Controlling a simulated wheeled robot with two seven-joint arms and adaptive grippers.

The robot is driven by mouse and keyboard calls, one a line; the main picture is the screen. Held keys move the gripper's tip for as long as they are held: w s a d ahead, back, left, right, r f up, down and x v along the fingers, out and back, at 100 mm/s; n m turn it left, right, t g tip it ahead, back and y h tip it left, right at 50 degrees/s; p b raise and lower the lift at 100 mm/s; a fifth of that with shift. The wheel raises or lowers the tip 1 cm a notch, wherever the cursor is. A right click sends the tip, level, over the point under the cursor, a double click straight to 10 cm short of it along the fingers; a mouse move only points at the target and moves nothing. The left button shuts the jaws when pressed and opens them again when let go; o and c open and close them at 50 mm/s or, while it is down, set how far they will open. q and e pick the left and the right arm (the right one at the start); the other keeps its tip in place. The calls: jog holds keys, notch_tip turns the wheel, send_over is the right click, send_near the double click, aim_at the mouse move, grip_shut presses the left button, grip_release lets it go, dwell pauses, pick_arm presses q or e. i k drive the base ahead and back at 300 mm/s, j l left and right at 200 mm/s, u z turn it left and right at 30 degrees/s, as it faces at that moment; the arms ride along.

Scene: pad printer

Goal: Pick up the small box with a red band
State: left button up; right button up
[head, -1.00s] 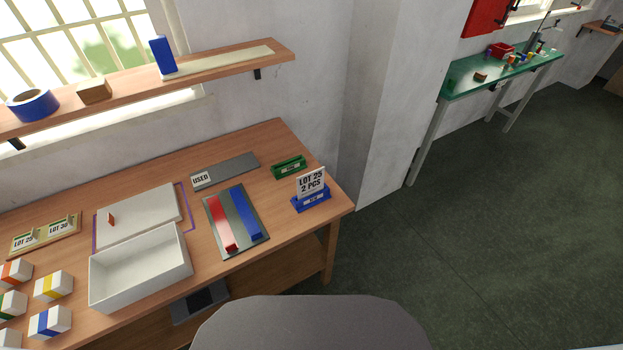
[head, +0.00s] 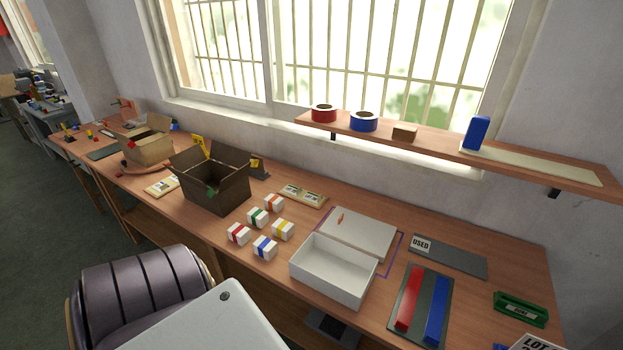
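The small white box with a red band (head: 238,234) stands on the wooden table, at the front left of a group of small banded boxes. Boxes with a green band (head: 258,217), an orange band (head: 273,203), a yellow band (head: 283,230) and a blue band (head: 265,248) stand close around it, apart from one another. Neither gripper shows in the head view.
An open white box (head: 333,272) stands right of the group, with its lid (head: 357,233) behind it. A dark open carton (head: 217,186) is behind left. A grey tray (head: 407,327) with red and blue bars lies at right. A shelf (head: 430,143) hangs above.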

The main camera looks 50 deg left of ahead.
aim_at(240, 235)
jog(key=u, duration=1.35)
